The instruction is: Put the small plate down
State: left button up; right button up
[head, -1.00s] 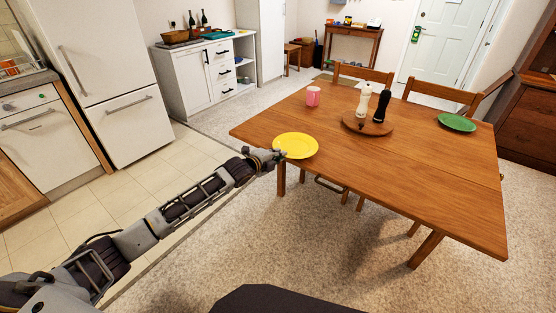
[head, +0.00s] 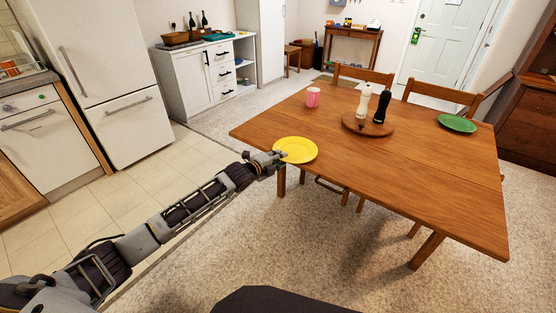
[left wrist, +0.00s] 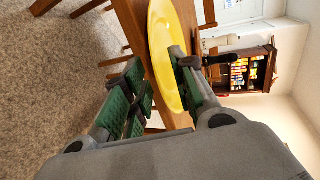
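The yellow plate (head: 296,149) lies flat at the near left edge of the wooden table (head: 420,185), its rim close to the table edge. My left gripper (head: 276,158) is at the plate's left rim. In the left wrist view, the yellow plate (left wrist: 163,45) reaches in between the two fingers of my left gripper (left wrist: 160,92). The fingers stand apart, with a clear gap between the plate and the left-hand finger. The right-hand finger overlaps the plate's rim; I cannot tell whether it touches. My right gripper is not in view.
A pink cup (head: 313,97), a round wooden board (head: 352,124) with a white mill (head: 364,101) and a black mill (head: 382,106), and a green plate (head: 457,123) stand further back on the table. The table's near right part is clear. Chairs stand behind it.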

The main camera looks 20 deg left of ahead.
pick_arm(q)
jog(key=p+v, duration=0.2)
jog(key=v, duration=1)
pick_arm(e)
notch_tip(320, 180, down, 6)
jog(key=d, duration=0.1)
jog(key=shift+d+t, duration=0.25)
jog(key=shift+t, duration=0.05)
pick_arm(q)
jog(key=shift+r, duration=0.1)
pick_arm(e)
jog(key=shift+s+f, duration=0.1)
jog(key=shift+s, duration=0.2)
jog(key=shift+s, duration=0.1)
